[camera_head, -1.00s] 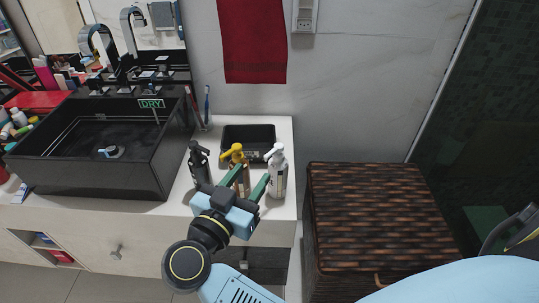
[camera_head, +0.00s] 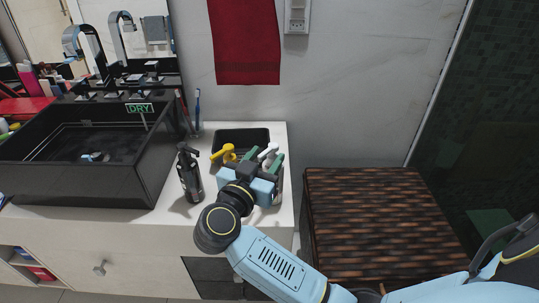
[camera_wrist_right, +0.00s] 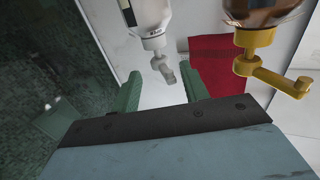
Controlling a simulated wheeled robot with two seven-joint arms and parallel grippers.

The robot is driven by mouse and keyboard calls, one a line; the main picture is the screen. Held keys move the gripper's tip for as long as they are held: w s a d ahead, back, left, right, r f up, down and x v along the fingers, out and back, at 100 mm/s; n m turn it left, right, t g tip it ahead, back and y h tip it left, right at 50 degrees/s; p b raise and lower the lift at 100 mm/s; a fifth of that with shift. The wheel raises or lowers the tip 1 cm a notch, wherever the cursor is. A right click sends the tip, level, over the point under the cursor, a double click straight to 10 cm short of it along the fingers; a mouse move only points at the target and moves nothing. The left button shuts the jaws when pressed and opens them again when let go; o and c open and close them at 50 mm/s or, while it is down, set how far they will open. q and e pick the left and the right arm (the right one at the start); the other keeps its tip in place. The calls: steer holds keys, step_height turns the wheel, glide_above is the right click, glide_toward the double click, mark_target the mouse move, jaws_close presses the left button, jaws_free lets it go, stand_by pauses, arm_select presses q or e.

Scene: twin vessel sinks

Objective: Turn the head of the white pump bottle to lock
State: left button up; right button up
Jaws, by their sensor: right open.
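The white pump bottle's head (camera_head: 268,150) shows just beyond my right gripper (camera_head: 264,160) in the head view; that gripper and arm hide most of the bottle. In the right wrist view the white bottle (camera_wrist_right: 150,18) hangs in from the top, with its pump head and nozzle (camera_wrist_right: 163,68) pointing down the picture. The green fingers of my right gripper (camera_wrist_right: 158,78) are open, one on each side of the nozzle, with visible gaps. Whether either finger touches it I cannot tell. My left gripper is not in view.
A bottle with a yellow pump head (camera_head: 224,153) stands close beside the white one. A black pump bottle (camera_head: 190,177) is to its left. A black tray (camera_head: 240,134) lies behind. The black sink (camera_head: 85,180) is left; a woven brown hamper (camera_head: 385,215) stands right.

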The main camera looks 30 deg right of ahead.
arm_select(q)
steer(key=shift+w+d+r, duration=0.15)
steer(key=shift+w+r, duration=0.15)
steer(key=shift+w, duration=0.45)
arm_select(e)
steer(key=shift+x, duration=1.4)
steer(key=shift+c, duration=0.5)
jaws_close()
